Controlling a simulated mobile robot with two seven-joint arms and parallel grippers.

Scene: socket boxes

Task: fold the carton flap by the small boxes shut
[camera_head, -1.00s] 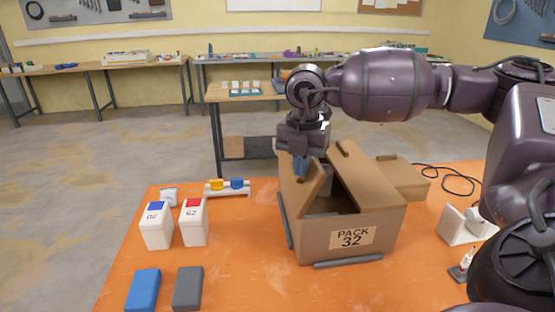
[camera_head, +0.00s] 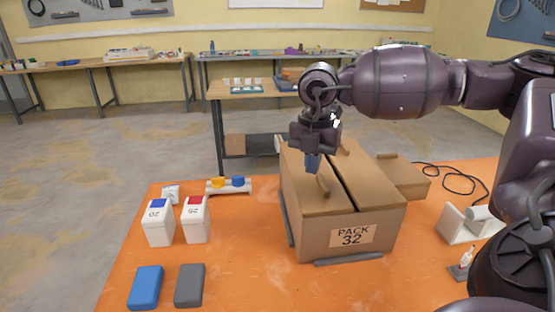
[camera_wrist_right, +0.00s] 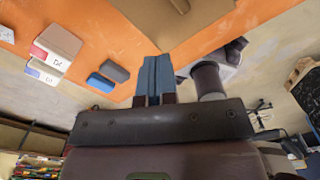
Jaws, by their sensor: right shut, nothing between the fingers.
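The brown carton (camera_head: 318,238) marked PACK 32 stands on the orange table. Its left flap (camera_head: 306,196), on the side of the small boxes, lies down across the left half of the top, nearly level. Its right flap (camera_head: 366,182) lies over the right half, with a narrow dark gap between the two. My right gripper (camera_head: 313,168) is shut and empty, fingers pointing down at the left flap; I cannot tell whether they touch it. The shut blue fingers also show in the right wrist view (camera_wrist_right: 154,72). My left gripper is not in view.
Left of the carton stand two white boxes, blue-topped (camera_head: 158,224) and red-topped (camera_head: 195,220). A blue block (camera_head: 145,288) and a grey block (camera_head: 189,286) lie in front of them. A smaller brown box (camera_head: 405,180) and a black cable (camera_head: 460,182) are behind right.

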